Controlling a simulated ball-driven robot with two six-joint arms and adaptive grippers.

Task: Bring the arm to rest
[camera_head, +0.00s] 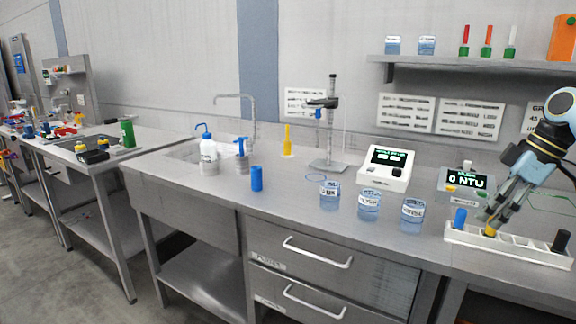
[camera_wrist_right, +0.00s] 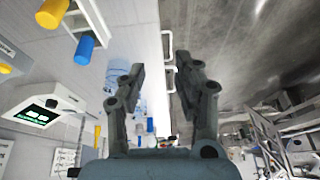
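My right arm comes in from the right in the head view. Its gripper (camera_head: 500,208) points down over the white rack (camera_head: 508,245), close to a yellow-capped vial (camera_head: 490,231). In the right wrist view the two fingers (camera_wrist_right: 160,68) stand apart with nothing held between them. The yellow vial (camera_wrist_right: 86,48) and a blue one (camera_wrist_right: 54,12) lie to the left of the fingers there, outside the gap. My left gripper is in neither view.
A blue vial (camera_head: 459,219) and a black vial (camera_head: 560,240) stand in the rack. A turbidity meter (camera_head: 465,182) is behind it. Labelled beakers (camera_head: 411,215) stand left of it. A blue cylinder (camera_head: 257,178) stands near the sink (camera_head: 190,150). A shelf (camera_head: 470,63) is above.

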